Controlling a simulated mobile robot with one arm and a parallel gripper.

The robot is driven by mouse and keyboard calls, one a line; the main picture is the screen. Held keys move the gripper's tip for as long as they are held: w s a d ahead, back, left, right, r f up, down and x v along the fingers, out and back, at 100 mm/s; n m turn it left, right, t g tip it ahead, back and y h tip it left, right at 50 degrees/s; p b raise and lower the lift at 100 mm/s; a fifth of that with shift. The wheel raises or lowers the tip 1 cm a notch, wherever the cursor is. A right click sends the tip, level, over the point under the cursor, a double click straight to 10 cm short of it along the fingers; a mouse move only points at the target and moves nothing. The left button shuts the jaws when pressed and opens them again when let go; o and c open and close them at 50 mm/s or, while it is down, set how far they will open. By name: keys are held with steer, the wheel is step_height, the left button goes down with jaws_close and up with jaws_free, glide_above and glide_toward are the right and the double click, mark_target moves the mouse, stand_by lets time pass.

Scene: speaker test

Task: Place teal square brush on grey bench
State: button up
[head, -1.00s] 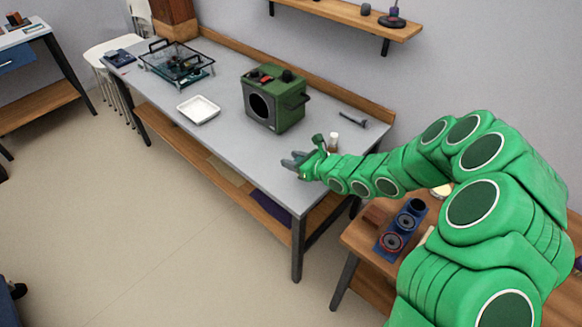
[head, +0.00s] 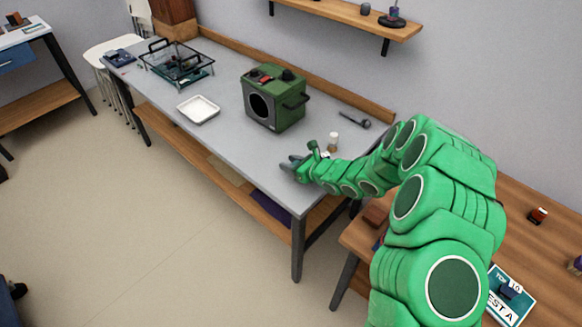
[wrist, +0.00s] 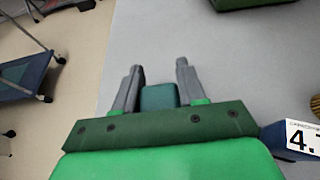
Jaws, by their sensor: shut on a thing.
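The teal square brush (wrist: 158,96) is a small teal block between the two grey fingers of my gripper (wrist: 157,82) in the wrist view. My gripper is shut on it. In the head view my gripper (head: 290,162) is over the front edge area of the grey bench (head: 225,145), toward its right end. The brush cannot be made out there. The grey bench top also shows in the wrist view (wrist: 235,65). I cannot tell whether the brush touches the bench top.
A green speaker box (head: 275,98) stands on the bench behind my gripper. A white tray (head: 198,109), a wire-handled glass case (head: 177,62), a small white-capped bottle (head: 333,141) and a dark microphone-like tool (head: 355,121) are also on it. Bare bench lies left of my gripper.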

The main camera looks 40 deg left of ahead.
steer(key=shift+f, duration=0.95)
steer(key=shift+f, duration=0.15)
steer(key=o, duration=1.1)
steer(key=shift+c, duration=0.2)
steer(key=shift+r, duration=0.2)
steer(key=v, duration=1.2)
steer(key=shift+f, duration=0.1)
